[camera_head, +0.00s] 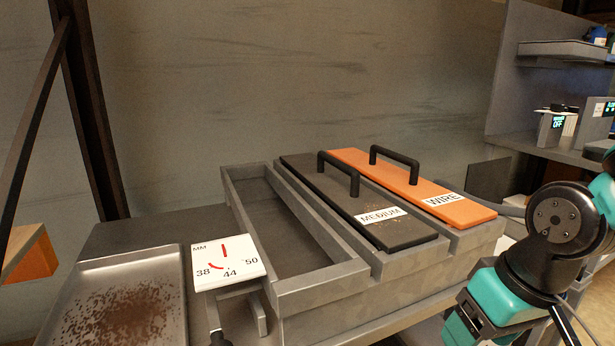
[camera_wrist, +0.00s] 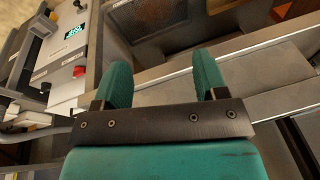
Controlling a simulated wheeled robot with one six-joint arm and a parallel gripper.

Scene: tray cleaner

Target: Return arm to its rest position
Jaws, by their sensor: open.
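My gripper (camera_wrist: 161,82) shows in the wrist view with its two teal fingers apart and nothing between them. It hangs over grey metal surfaces, and I cannot tell its height above them. In the head view my teal and black arm is at the right edge, to the right of the grey holder, and the gripper fingers are out of that picture.
A grey holder (camera_head: 320,292) has an empty left slot, a black MEDIUM block (camera_head: 400,233) and an orange WIRE block (camera_head: 465,213), both with handles. A metal tray (camera_head: 170,262) with brown specks lies left, beside a white dial (camera_head: 228,262). Shelves (camera_head: 565,50) stand right.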

